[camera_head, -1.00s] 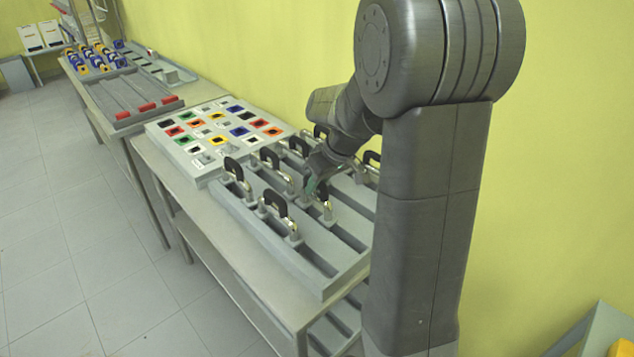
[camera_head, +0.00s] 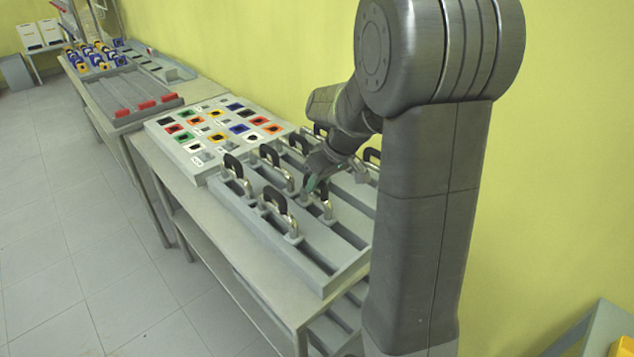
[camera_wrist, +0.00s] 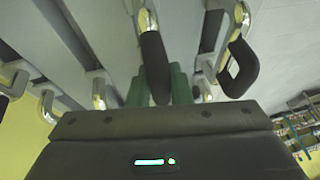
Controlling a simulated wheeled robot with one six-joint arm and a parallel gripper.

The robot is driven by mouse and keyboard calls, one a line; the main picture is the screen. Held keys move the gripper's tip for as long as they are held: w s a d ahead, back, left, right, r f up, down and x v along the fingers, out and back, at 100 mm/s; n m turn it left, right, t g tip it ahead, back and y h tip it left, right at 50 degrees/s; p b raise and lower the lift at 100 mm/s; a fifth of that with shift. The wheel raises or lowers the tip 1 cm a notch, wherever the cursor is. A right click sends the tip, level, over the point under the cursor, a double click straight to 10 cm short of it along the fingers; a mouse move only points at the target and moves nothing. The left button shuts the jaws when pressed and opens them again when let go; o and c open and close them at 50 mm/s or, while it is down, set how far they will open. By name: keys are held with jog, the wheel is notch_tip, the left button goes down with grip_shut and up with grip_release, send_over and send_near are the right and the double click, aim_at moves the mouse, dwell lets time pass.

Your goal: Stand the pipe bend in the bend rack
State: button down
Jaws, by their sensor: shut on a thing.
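The bend rack (camera_head: 347,279) is a grey slotted frame on the near bench. Several pipe bends with black arched middles and shiny metal ends stand in it, such as one at its near left side (camera_head: 276,202). My gripper (camera_head: 313,184) is low over the middle of the rack. In the wrist view its green fingers (camera_wrist: 158,88) are shut on the black part of a pipe bend (camera_wrist: 154,58). That bend's metal end points toward the rack slots; whether it is seated in them cannot be told. My arm hides part of the rack's right side.
Another bend (camera_wrist: 238,68) is close to the right of the held one in the wrist view. A board with coloured squares (camera_head: 190,150) lies beyond the rack. A farther bench carries a tray with red blocks (camera_head: 122,114). The yellow wall is close behind.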

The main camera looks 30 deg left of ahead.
jog(key=shift+f, duration=0.1)
dwell(0.3)
jog(key=c, duration=1.2)
grip_release()
jog(key=shift+c, duration=0.2)
jog(key=shift+r+p, duration=2.95)
jog(key=shift+r, duration=1.6)
